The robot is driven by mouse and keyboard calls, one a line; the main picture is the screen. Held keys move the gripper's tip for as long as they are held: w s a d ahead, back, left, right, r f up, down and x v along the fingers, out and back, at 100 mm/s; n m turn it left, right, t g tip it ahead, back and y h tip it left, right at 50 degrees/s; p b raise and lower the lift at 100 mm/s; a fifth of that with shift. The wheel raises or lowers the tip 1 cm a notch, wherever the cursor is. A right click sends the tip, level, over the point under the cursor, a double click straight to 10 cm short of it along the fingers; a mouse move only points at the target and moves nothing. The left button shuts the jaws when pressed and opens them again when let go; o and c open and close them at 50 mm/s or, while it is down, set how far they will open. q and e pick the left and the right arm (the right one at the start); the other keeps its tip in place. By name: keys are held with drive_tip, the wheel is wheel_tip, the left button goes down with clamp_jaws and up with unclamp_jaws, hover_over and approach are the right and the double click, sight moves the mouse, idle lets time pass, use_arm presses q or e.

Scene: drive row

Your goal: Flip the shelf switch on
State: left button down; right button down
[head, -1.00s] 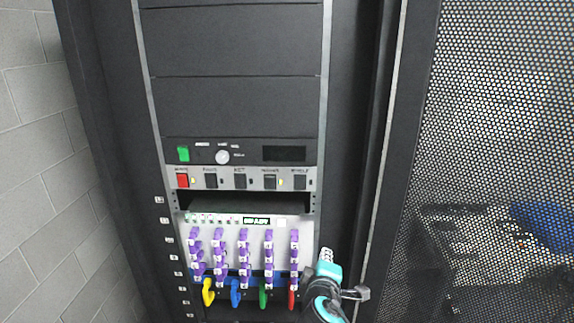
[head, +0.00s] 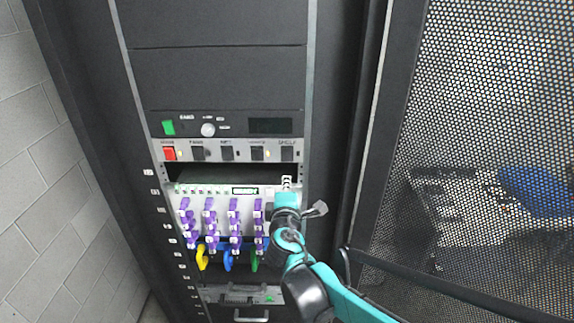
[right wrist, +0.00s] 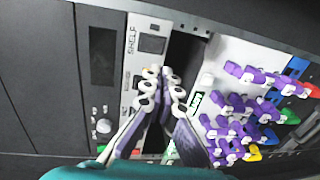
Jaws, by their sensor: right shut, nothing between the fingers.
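The shelf switch (head: 287,154) is a dark rocker at the right end of the grey switch strip, under a label reading SHELF. It also shows in the right wrist view as a dark rocker (right wrist: 152,44) beside the sideways label. My right gripper (head: 286,183) is shut and empty, its tips just below the shelf switch in the head view. In the right wrist view its fingertips (right wrist: 163,78) are close together near the strip. I cannot tell whether they touch it. My left gripper is not in view.
The strip carries a lit red switch (head: 169,153) and several dark ones. Below is a dark gap, then a unit with purple plugs (head: 210,215) and coloured cables (head: 202,258). A perforated door (head: 480,120) stands at right, a block wall (head: 30,140) at left.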

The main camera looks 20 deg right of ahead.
sight(287, 160)
drive_tip(key=x, duration=1.2)
drive_tip(key=shift+p, duration=0.4)
